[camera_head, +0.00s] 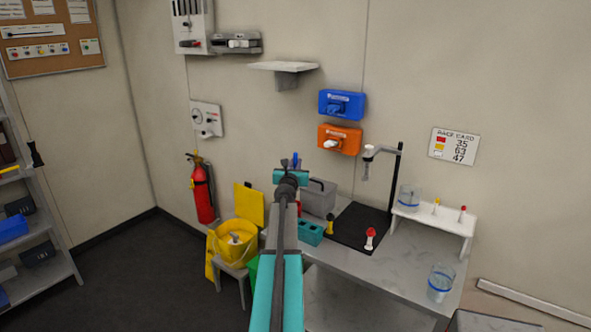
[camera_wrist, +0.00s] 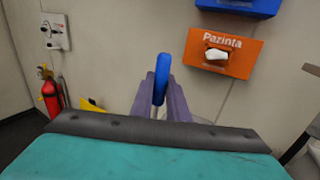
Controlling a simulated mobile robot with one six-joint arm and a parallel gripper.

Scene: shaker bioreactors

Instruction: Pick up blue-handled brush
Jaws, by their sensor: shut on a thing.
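The blue-handled brush shows as a blue handle (camera_wrist: 162,72) upright between the two purple fingers of my gripper (camera_wrist: 161,97) in the wrist view. My gripper is shut on it. In the head view a small bit of the blue handle (camera_head: 295,160) shows at the end of my arm, above the back of the bench. The rest of the brush is hidden by my gripper and wrist.
The grey bench (camera_head: 345,262) holds a teal rack (camera_head: 310,233), a grey box (camera_head: 319,197), a black mat (camera_head: 358,228) and a glass beaker (camera_head: 440,283). Blue (camera_head: 341,104) and orange (camera_head: 339,139) glove boxes hang on the wall. A yellow bucket (camera_head: 234,246) stands left.

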